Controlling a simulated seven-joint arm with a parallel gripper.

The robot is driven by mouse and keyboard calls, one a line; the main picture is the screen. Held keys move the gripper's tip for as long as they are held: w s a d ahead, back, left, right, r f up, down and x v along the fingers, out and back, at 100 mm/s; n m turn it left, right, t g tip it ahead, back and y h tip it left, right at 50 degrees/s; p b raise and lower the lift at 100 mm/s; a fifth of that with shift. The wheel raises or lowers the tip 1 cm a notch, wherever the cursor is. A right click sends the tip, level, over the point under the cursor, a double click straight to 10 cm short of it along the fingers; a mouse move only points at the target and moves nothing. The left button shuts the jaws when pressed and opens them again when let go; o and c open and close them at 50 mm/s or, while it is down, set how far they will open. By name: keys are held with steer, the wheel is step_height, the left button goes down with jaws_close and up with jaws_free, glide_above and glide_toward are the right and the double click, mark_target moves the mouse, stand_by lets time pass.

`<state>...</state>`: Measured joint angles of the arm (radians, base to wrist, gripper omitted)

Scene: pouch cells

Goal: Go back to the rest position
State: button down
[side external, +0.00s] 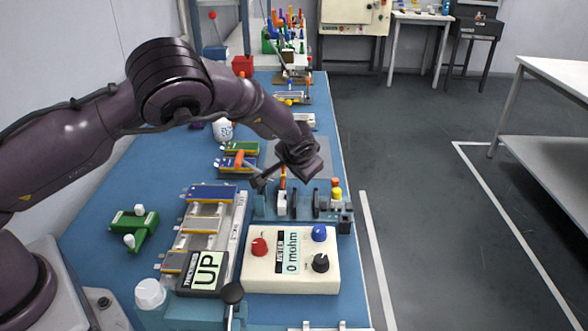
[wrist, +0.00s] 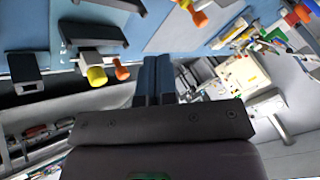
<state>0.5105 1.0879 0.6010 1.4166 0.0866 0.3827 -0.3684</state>
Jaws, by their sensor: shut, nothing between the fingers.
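My gripper (wrist: 154,78) is shut and empty, its two dark fingers side by side in the wrist view. In the side external view my gripper (side external: 259,182) is above the bench, close to the grey-blue fixture (side external: 263,207) with white and black clamp parts. Pouch cells with blue (side external: 212,192) and grey faces (side external: 201,225) lie in a pale rack left of the fixture. A cream meter box (side external: 290,284) reads "0 mohm" and has red, blue and black knobs. A black indicator (side external: 203,274) beside it shows "UP".
The blue bench (side external: 92,237) has free room at the left around a green part (side external: 134,229) with white knobs. Further back are a white cup (side external: 223,129), more cells (side external: 240,147) and a red bin (side external: 243,65). A lever with a black ball (side external: 232,292) stands at the front.

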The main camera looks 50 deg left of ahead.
steer(key=s+r+h, duration=0.2)
steer(key=s+r, duration=1.1)
steer(key=s, duration=0.5)
steer(key=s+r+h, duration=0.3)
steer(key=s+r, duration=0.9)
steer(key=s, duration=0.6)
steer(key=shift+d+r, duration=0.4)
steer(key=shift+d, duration=0.05)
stand_by(0.7)
